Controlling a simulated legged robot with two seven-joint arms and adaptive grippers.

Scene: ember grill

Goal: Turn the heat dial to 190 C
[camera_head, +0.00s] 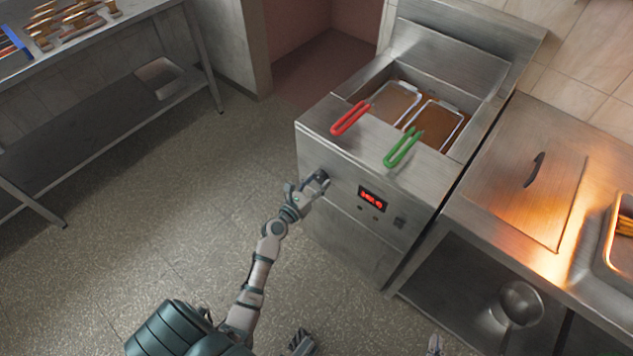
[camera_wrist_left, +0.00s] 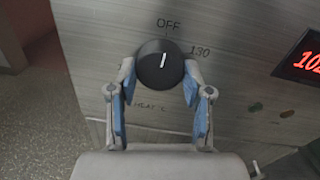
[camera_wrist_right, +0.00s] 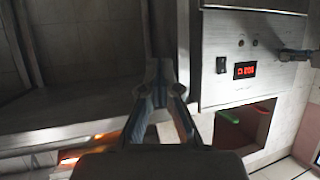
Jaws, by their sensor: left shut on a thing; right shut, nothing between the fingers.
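The heat dial (camera_wrist_left: 152,70) is a round black knob on the fryer's front panel in the left wrist view. Its white mark points almost straight up, close to the OFF label, with 130 printed to the upper right. My left gripper (camera_wrist_left: 159,82) is shut on the dial, one blue-padded finger on each side. In the head view the left gripper (camera_head: 314,184) is at the panel's left part and mostly covers the dial. My right gripper (camera_wrist_right: 161,88) is shut and empty, away from the dial. A red-lit display (camera_head: 372,198) is right of the dial; its digits are unclear.
The fryer (camera_head: 345,225) holds two baskets, with a red handle (camera_head: 350,118) and a green handle (camera_head: 403,147) reaching over the front. A switch (camera_head: 399,223) is right of the display. A steel counter (camera_head: 470,215) stands on the right. Floor (camera_head: 170,230) is open at left.

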